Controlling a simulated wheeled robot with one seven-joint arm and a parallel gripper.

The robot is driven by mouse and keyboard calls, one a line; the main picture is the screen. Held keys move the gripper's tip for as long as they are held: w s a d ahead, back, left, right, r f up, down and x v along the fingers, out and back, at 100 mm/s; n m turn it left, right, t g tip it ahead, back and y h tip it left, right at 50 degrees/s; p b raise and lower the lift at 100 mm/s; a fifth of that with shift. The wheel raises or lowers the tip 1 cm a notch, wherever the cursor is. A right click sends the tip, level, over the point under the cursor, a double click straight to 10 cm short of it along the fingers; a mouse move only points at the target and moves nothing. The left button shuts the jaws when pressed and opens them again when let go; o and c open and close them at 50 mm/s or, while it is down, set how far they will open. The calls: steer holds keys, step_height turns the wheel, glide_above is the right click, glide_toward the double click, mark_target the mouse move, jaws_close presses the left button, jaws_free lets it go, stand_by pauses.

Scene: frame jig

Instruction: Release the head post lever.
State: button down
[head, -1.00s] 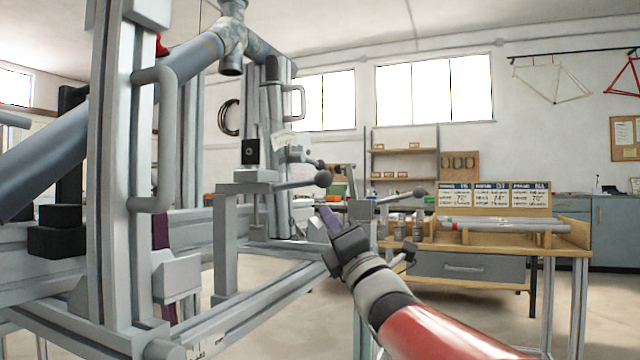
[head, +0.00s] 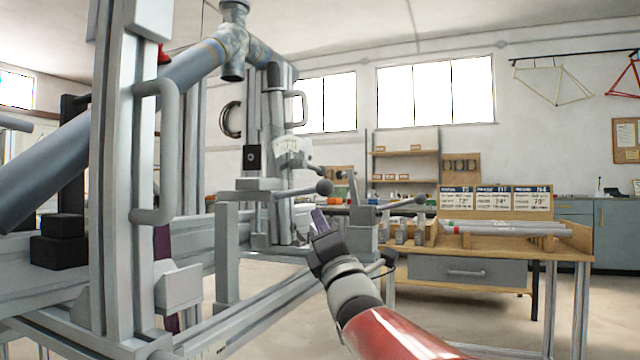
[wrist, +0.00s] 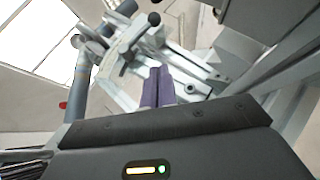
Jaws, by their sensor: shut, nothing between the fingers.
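The grey jig stands at left and centre in the head view. A lever with a dark ball knob (head: 324,187) sticks out to the right from a block beside the rear post (head: 272,150). A second ball-ended lever (head: 420,199) is further right, on a grey block. I cannot tell for certain which is the head post lever. My gripper (head: 318,218) is shut and empty, its purple fingers just below the first knob in the picture and apparently apart from it. The wrist view shows the purple fingers (wrist: 157,85) together, with jig parts and dark knobs (wrist: 153,19) beyond.
A blue-grey frame tube (head: 60,150) slants across the jig at left. A near upright with a handle (head: 155,150) and a lower rail (head: 240,318) stand close to my arm. A wooden bench (head: 575,240) with tubes and signs is at right; open floor lies between.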

mark_target(311, 168)
steer(key=w+r+p, duration=0.3)
steer(key=w+r, duration=0.3)
steer(key=shift+w+a+r, duration=0.25)
steer(key=shift+w+r, duration=0.1)
steer(key=shift+r, duration=0.05)
steer(key=shift+w, duration=0.1)
